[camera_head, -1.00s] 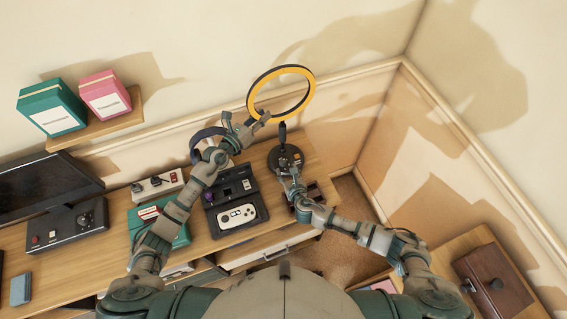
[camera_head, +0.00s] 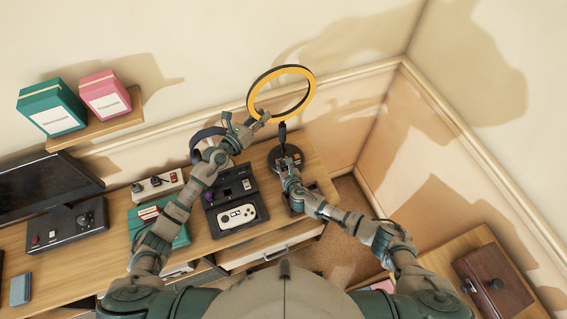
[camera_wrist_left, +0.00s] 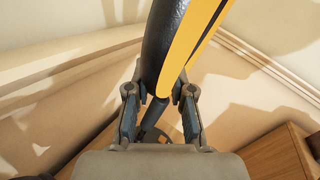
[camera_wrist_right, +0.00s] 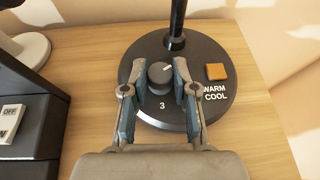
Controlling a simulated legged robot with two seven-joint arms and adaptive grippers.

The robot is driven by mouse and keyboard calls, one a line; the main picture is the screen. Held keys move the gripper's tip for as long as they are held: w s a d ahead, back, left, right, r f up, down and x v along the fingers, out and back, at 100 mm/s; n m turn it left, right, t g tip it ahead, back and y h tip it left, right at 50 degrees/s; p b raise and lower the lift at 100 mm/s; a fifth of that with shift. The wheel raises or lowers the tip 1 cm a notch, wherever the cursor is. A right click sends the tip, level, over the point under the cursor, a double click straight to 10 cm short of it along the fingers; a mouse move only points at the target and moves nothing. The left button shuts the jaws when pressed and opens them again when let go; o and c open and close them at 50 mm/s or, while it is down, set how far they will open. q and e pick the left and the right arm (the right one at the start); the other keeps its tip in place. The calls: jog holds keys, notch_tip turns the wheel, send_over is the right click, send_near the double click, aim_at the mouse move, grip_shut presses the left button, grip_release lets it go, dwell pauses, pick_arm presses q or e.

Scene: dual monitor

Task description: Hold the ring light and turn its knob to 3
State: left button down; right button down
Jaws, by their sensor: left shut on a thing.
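The ring light's yellow and black ring (camera_head: 264,78) stands upright at the back of the desk. My left gripper (camera_head: 262,118) is shut on the lower part of the ring; in the left wrist view the ring (camera_wrist_left: 165,55) runs between its fingers. The round black base (camera_wrist_right: 215,105) rests on the desk with a dark knob (camera_wrist_right: 160,78), a printed 3 and an orange WARM/COOL button (camera_wrist_right: 216,72). The knob's white mark points up and right, away from the 3. My right gripper (camera_wrist_right: 160,72) is open, its fingers on either side of the knob.
A black case with a white game controller (camera_head: 238,216) lies left of the base. A headphone stand (camera_head: 205,140), power strip (camera_head: 158,186) and control box with joystick (camera_head: 66,232) are farther left. The desk's right edge is close to the base.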

jog(key=shift+a+m+h, duration=0.1)
jog(key=shift+m+h, duration=0.2)
jog(key=m+h, duration=0.2)
jog(key=h, duration=0.1)
jog(key=shift+a+m+t, duration=0.2)
jog(key=shift+m+t, duration=0.1)
jog(key=shift+m, duration=0.1)
jog(key=m+h, duration=0.2)
jog(key=h, duration=0.1)
jog(key=m+g+h, duration=0.1)
jog(key=m+h, duration=0.2)
jog(key=shift+w+a+h, duration=0.1)
jog(key=shift+a+h, duration=0.05)
jog(key=shift+h, duration=0.15)
jog(key=shift+m, duration=0.4)
jog(key=c, duration=0.9)
grip_release()
jog(key=v, duration=1.2)
jog(key=shift+a, duration=0.25)
